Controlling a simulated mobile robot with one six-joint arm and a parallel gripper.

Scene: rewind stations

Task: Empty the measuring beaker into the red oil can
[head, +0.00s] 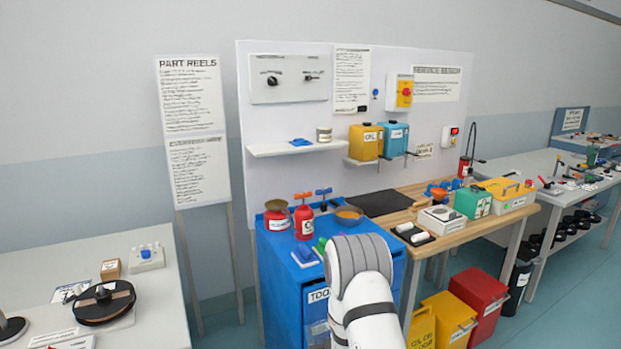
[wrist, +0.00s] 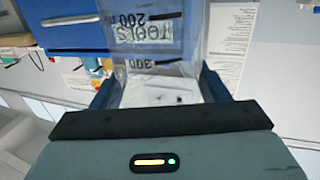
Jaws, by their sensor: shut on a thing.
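My gripper (wrist: 160,78) is shut on a clear measuring beaker (wrist: 150,52), its walls between the two fingers. Its marks appear upside down in the wrist view, as does the TOOLS label seen through it, so it looks roughly upright. I cannot tell how full it is. In the head view my white arm hides the gripper and the beaker. On the blue cabinet stand a red can with a wide top (head: 277,222) and a red can with an orange top (head: 304,221). A red can with a dark spout (head: 464,167) stands farther right. The labels are too small to identify the oil can.
The blue cabinet (head: 280,262) also holds an orange-brown bowl (head: 349,215) close to the red cans. A yellow can (head: 366,142) and a blue can (head: 394,138) stand on a wall shelf. Yellow and red bins (head: 480,291) stand below the wooden bench.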

